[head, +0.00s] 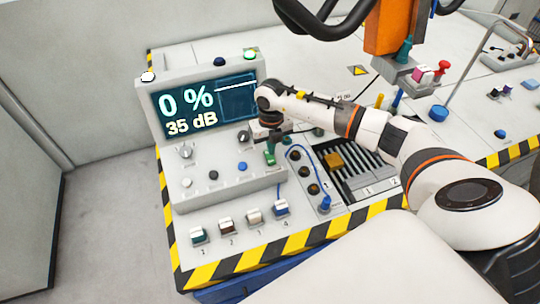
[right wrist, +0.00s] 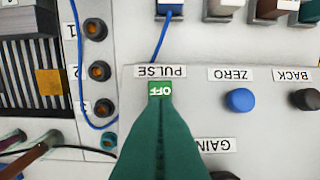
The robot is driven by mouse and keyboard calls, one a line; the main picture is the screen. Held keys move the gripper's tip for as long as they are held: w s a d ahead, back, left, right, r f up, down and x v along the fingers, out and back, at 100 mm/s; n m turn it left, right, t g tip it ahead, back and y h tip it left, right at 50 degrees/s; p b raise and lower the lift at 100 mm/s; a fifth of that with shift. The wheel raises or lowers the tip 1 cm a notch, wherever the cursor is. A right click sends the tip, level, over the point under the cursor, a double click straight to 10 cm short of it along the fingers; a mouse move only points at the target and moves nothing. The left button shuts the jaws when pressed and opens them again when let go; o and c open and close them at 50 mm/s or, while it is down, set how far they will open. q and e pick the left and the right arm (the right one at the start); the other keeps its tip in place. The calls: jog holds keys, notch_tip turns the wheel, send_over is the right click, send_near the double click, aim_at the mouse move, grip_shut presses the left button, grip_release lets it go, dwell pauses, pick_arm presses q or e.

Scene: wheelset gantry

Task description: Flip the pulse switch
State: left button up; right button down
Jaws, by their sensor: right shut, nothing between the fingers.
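The pulse switch (right wrist: 160,88) shows in the right wrist view as a small green piece reading OFF, below the label PULSE (right wrist: 160,71), which appears upside down. My right gripper (right wrist: 160,104) has dark green fingers, shut and empty, with their tips right at the switch. They cover part of it, and I cannot tell whether they touch it. In the head view my right gripper (head: 270,160) points down at the right end of the console, below the screen (head: 210,103). The switch is hidden there. My left gripper is not in view.
The screen reads 0 % and 35 dB. A blue knob (right wrist: 239,100) marked ZERO and a dark knob (right wrist: 306,99) marked BACK sit beside the switch. A blue cable (right wrist: 84,110) loops past several sockets. Numbered blocks (head: 227,225) line the front, and a slotted rack (head: 352,175) stands right.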

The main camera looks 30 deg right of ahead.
aim_at(271, 159)
jog(key=shift+s+f+b, duration=0.1)
jog(key=shift+f+b, duration=1.15)
jog(key=shift+f, duration=0.3)
dwell(0.5)
jog(key=shift+r, duration=0.15)
jog(key=shift+r+p, duration=0.85)
jog(key=shift+r, duration=0.1)
jog(key=shift+r+p, duration=1.65)
jog(key=shift+r, duration=0.8)
